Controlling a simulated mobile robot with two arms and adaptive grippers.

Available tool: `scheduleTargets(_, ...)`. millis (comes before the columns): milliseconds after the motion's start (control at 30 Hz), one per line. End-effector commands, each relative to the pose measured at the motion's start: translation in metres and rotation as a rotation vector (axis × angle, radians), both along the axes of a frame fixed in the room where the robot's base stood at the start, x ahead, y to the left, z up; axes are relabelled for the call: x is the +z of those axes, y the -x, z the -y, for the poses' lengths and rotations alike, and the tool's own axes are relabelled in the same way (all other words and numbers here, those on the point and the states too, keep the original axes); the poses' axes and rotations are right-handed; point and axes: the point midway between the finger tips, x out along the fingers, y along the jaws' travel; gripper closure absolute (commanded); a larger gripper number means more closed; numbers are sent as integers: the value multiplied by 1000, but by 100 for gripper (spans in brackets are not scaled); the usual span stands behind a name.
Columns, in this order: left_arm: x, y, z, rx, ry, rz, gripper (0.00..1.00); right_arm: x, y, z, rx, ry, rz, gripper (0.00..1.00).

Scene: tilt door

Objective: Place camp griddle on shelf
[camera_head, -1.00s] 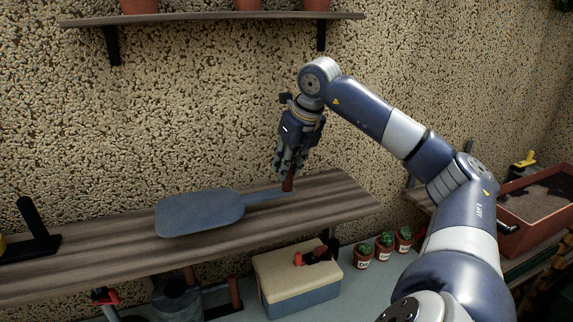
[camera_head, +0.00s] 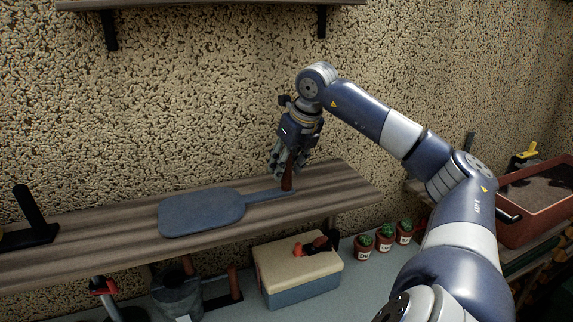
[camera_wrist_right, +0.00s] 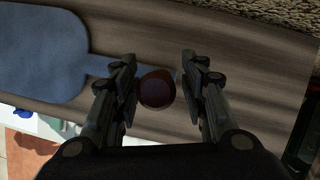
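The camp griddle (camera_head: 202,212) is a flat blue-grey pan with a thin arm and a red-brown grip (camera_head: 288,176). It lies on the wooden shelf (camera_head: 95,248), its grip end toward the right. My right gripper (camera_head: 284,170) is over the grip from above. In the right wrist view the fingers (camera_wrist_right: 160,62) stand apart on either side of the round grip end (camera_wrist_right: 156,90), with gaps visible beside it. The pan also shows at the left of that view (camera_wrist_right: 40,55). My left gripper is in neither view.
A black upright item (camera_head: 36,215) stands at the shelf's left end. Below are a cream-and-blue box (camera_head: 298,270), a metal bucket (camera_head: 178,298) and small cactus pots (camera_head: 384,242). An upper shelf (camera_head: 200,4) is on the wall. The shelf's right end is bare.

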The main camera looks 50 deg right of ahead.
Motion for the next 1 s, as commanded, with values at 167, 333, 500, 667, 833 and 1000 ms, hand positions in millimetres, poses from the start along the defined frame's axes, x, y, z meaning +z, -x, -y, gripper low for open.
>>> scheduleTargets(167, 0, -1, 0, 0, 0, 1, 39, 0, 0, 0, 0, 0, 0, 58)
scheduleTargets(333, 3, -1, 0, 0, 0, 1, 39, 3, 0, 0, 0, 0, 0, 58)
scheduleTargets(500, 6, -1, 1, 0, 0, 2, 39, 26, 8, -1, -1, 3, 3, 58)
scheduleTargets(667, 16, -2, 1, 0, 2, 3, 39, 61, 22, -4, -2, 5, 3, 58)
scheduleTargets(833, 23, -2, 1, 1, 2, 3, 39, 90, 35, -7, -2, 4, -1, 58)
scheduleTargets(1000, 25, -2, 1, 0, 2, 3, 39, 108, 43, -9, -2, 2, -2, 58)
